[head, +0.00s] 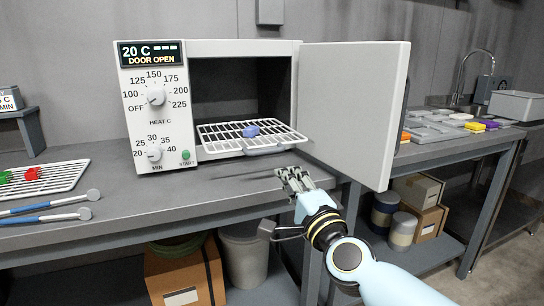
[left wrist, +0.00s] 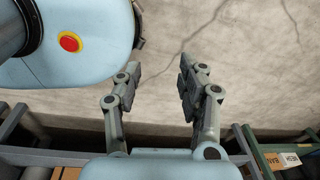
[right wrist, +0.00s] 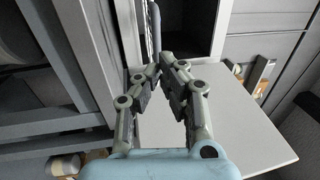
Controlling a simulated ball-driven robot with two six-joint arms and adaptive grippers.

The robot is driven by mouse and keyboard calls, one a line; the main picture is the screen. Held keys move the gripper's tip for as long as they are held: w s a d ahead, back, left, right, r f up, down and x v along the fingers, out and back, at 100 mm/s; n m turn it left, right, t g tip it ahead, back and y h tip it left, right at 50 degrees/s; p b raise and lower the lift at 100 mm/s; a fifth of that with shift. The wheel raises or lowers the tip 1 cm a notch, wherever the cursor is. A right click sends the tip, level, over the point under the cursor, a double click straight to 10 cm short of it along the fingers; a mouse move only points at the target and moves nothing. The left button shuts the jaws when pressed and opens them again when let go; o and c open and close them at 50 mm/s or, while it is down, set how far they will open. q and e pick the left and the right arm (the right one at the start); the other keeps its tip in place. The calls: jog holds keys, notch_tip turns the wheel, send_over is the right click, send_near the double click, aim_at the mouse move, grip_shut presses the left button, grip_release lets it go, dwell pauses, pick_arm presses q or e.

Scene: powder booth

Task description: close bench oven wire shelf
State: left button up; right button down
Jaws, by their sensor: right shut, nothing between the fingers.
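The bench oven (head: 155,105) stands on the grey bench with its door (head: 352,110) swung wide open to the right. Its display reads 20 C and DOOR OPEN. The white wire shelf (head: 285,144) sticks out of the chamber toward me, with a small blue-violet piece (head: 251,131) lying on it. My right gripper (head: 294,180) is shut and empty, just in front of and below the shelf's right front corner, apart from it. It also shows in the right wrist view (right wrist: 160,66), beside the pale door panel (right wrist: 235,135). My left gripper (left wrist: 159,76) is open and empty, facing the floor.
A white rack (head: 60,178) with red and green pieces and blue-handled tools (head: 50,208) lie on the bench at left. A grey tray (head: 435,128) is behind the door at right. Boxes and bins stand below. The bench front before the oven is clear.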

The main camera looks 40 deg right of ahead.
aim_at(268, 151)
jog(key=x, duration=0.7)
jog(key=shift+w, duration=0.35)
jog(key=shift+w+d+r, duration=0.1)
jog(key=shift+w+d, duration=0.05)
jog(key=shift+w, duration=0.15)
pick_arm(q)
jog(key=shift+s+a+r, duration=0.1)
jog(key=shift+s+a, duration=0.4)
jog(key=shift+s, duration=0.35)
pick_arm(e)
jog(key=shift+w, duration=0.15)
pick_arm(q)
jog(key=shift+w, duration=0.1)
pick_arm(e)
jog(key=shift+w, duration=0.1)
